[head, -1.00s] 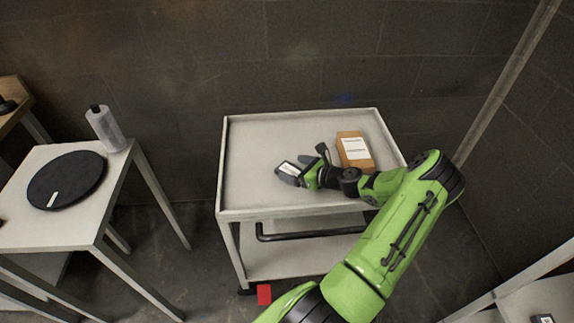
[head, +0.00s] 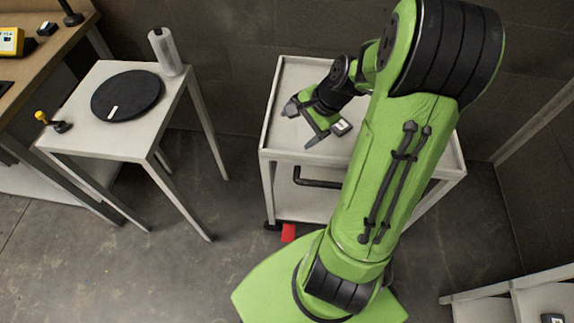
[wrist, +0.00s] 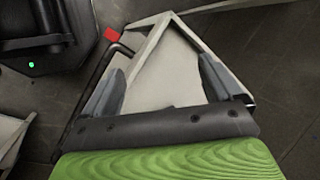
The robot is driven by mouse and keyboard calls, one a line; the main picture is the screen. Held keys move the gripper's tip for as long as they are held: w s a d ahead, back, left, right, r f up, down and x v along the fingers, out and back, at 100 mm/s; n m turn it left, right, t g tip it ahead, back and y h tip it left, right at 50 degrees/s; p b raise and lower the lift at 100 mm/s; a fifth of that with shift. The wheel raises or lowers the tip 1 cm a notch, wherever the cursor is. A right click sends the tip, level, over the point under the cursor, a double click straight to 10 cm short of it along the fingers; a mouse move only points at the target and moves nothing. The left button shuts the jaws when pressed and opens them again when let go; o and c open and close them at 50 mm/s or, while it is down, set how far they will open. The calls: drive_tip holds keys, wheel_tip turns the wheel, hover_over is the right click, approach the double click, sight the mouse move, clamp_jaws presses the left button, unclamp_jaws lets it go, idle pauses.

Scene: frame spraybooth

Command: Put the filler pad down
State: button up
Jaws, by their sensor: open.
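A small dark piece with a white label (head: 342,127), which seems to be the filler pad, lies on the grey cart top (head: 283,135). It is right beside my gripper (head: 300,124), outside the fingers. My gripper is open, low over the left part of the cart, with its fingers pointing to the lower left. In the wrist view my gripper (wrist: 163,88) has its two fingers spread, with only bare cart surface (wrist: 165,65) between them. The piece does not show in the wrist view.
My arm covers much of the cart's right side.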

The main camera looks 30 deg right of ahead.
drive_tip(key=s+a+r+n+t+h, duration=0.1)
drive_tip(key=s+a+r+n+h, duration=0.1)
drive_tip(key=s+a+r+n, duration=1.1)
drive_tip(key=s+a+n, duration=0.1)
drive_tip(key=s+n, duration=0.2)
drive_tip(key=shift+a+r+h, duration=0.15)
drive_tip(key=shift+r+h, duration=0.05)
drive_tip(key=shift+h, duration=0.2)
drive_tip(key=shift+w, duration=0.1)
wheel_tip(320, 180, up, 10)
drive_tip(key=p, duration=0.9)
drive_tip(key=shift+p, duration=0.35)
